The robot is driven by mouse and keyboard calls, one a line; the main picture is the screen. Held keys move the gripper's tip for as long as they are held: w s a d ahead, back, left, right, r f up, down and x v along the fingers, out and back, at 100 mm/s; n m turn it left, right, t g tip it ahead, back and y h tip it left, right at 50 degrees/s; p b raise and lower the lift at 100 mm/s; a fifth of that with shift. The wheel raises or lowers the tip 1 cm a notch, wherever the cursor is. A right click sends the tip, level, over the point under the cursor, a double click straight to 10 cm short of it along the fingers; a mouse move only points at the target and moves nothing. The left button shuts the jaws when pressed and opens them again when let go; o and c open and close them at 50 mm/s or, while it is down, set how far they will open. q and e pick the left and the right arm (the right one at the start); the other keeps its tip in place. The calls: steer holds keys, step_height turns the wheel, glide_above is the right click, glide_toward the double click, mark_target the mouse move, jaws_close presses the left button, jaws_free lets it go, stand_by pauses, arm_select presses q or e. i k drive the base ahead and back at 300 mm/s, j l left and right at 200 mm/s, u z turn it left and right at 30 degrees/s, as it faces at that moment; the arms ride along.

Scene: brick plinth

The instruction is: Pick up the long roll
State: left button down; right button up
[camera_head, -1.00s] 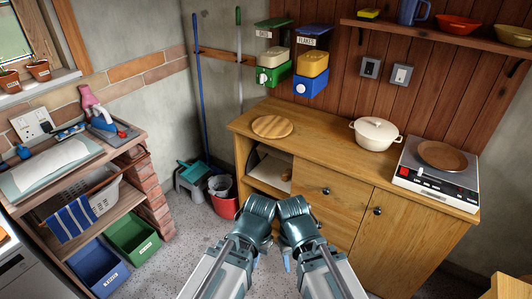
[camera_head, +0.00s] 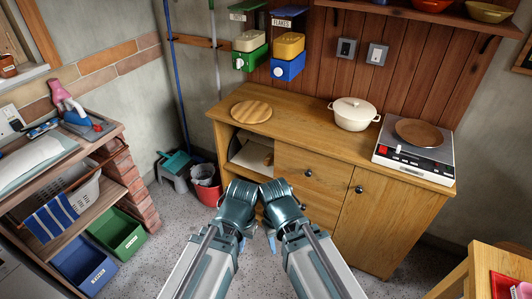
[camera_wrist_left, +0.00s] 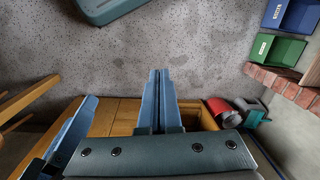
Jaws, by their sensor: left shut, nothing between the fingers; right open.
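I cannot make out a long roll for certain. In the head view, a small brown rounded end (camera_head: 268,160) shows in the open compartment of the wooden cabinet (camera_head: 330,177), beside a pale sheet-like thing (camera_head: 250,154); the rest is hidden. My left gripper (camera_head: 242,245) and my right gripper (camera_head: 271,241) hang close together in front of the cabinet, above the floor. In the left wrist view my left gripper (camera_wrist_left: 158,100) is shut and empty. My right gripper is open, its fingers mostly hidden behind its wrist.
On the cabinet top are a round wooden board (camera_head: 251,111), a white lidded pot (camera_head: 354,113) and a scale with a brown plate (camera_head: 419,132). A red bucket (camera_head: 207,193) stands left of the cabinet. A wooden table (camera_head: 455,285) is at lower right. Speckled floor lies between.

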mark_target(268, 160)
steer(key=i+z, duration=0.35)
steer(key=i, duration=0.55)
